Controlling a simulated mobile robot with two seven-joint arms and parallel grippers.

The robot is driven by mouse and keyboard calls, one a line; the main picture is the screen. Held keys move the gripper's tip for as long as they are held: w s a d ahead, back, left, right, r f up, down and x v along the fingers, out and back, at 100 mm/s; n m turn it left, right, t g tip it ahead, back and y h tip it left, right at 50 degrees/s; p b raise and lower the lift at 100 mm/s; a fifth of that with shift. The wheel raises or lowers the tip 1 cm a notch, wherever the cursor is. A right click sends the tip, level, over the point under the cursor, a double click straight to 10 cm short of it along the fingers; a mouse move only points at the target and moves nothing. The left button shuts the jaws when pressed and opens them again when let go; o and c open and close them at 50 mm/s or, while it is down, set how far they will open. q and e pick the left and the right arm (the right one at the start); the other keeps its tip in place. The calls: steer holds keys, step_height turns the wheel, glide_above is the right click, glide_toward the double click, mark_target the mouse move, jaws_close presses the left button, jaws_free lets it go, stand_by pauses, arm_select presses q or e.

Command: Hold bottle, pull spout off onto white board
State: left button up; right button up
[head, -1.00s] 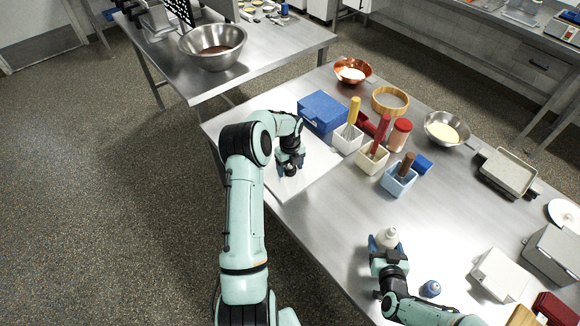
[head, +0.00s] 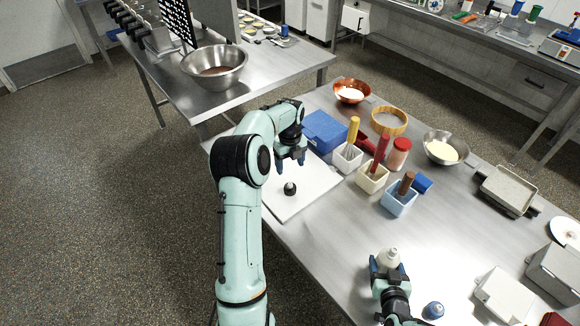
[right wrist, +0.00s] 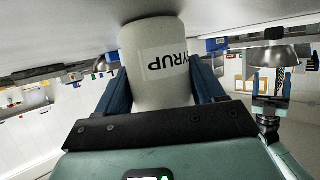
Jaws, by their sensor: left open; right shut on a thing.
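The white bottle (head: 389,259) stands on the table at the lower right of the head view. In the right wrist view the bottle (right wrist: 155,75) shows a label reading "YRUP", partly cut off. My right gripper (head: 388,268) is shut on the bottle's body, one finger on each side. The dark spout (head: 289,189) rests on the white board (head: 312,185), apart from the bottle. My left gripper (head: 291,163) is open and empty, a little above and behind the spout.
A blue box (head: 324,131) stands at the board's far edge. White (head: 347,157), cream (head: 372,178) and light blue (head: 398,201) holders with coloured handles stand right of the board. A blue-topped item (head: 433,311) is right of my right gripper. The table's middle is clear.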

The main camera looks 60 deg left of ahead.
steer(key=o, duration=1.5)
steer(key=shift+c, duration=0.2)
steer(key=shift+d, duration=0.1)
steer(key=v, duration=1.2)
steer(key=shift+f, duration=0.1)
